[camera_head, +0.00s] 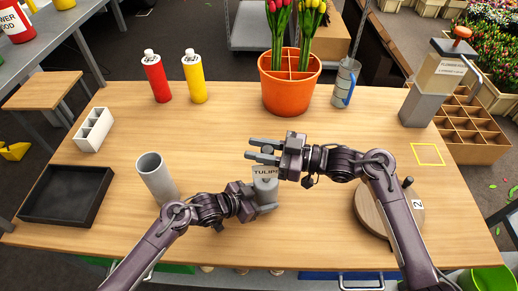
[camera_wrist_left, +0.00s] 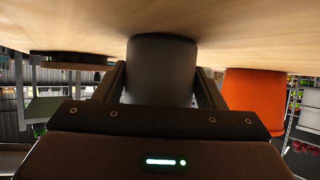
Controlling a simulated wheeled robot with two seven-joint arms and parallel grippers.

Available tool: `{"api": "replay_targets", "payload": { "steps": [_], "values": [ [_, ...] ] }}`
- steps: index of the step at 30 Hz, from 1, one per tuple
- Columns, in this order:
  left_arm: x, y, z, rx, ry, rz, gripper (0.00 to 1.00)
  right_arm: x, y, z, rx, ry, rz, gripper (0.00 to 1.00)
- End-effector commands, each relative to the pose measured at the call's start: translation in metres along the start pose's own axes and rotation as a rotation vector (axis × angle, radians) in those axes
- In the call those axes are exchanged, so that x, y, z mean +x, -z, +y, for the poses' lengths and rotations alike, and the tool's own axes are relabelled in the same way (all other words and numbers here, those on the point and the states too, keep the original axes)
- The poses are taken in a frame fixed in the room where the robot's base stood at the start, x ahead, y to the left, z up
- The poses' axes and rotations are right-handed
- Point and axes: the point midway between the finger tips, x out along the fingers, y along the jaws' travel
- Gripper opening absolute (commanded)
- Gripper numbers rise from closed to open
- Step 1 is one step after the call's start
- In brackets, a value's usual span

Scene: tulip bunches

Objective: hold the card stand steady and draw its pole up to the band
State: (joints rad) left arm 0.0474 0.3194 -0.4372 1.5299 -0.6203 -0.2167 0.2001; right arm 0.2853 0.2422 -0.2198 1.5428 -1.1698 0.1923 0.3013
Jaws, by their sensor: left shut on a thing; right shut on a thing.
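The card stand (camera_head: 266,183) stands near the front middle of the table, with a grey body and a light card reading "TULIPS" at its top. My left gripper (camera_head: 258,198) is shut around its grey base, which also fills the space between the fingers in the left wrist view (camera_wrist_left: 160,68). My right gripper (camera_head: 264,150) is at the top of the stand, just above the card, its fingers pointing left and shut on the pole. The pole is mostly hidden by the fingers, and I cannot make out the band.
An orange pot (camera_head: 287,97) of tulips stands behind the grippers. A grey cup (camera_head: 154,172) and black tray (camera_head: 43,203) are at left, a round wooden board (camera_head: 370,214) at right. Red (camera_head: 156,80) and yellow (camera_head: 194,80) bottles stand at the back. The table between them is clear.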

Motion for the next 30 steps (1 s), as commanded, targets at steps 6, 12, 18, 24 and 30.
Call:
{"api": "replay_targets", "payload": {
  "steps": [6, 12, 18, 24, 30],
  "values": [
    [-0.001, -0.002, -0.001, 0.001, 0.003, -0.004, 0.45, 0.000, 0.050, 0.001, -0.012, 0.000, 0.004, 0.00],
    [-0.001, -0.002, -0.001, 0.000, 0.003, -0.005, 0.45, 0.000, 0.070, 0.001, -0.006, -0.001, 0.004, 0.00],
    [-0.001, -0.002, -0.001, -0.001, 0.003, -0.005, 0.45, 0.000, 0.071, 0.001, -0.006, -0.001, 0.005, 0.00],
    [-0.001, -0.002, -0.001, -0.001, 0.003, -0.005, 0.45, 0.000, 0.070, 0.000, -0.005, -0.001, 0.005, 0.45],
    [0.000, -0.002, -0.001, 0.000, 0.003, -0.005, 0.45, 0.000, 0.070, 0.000, -0.004, 0.000, 0.004, 0.50]
  ]
}}
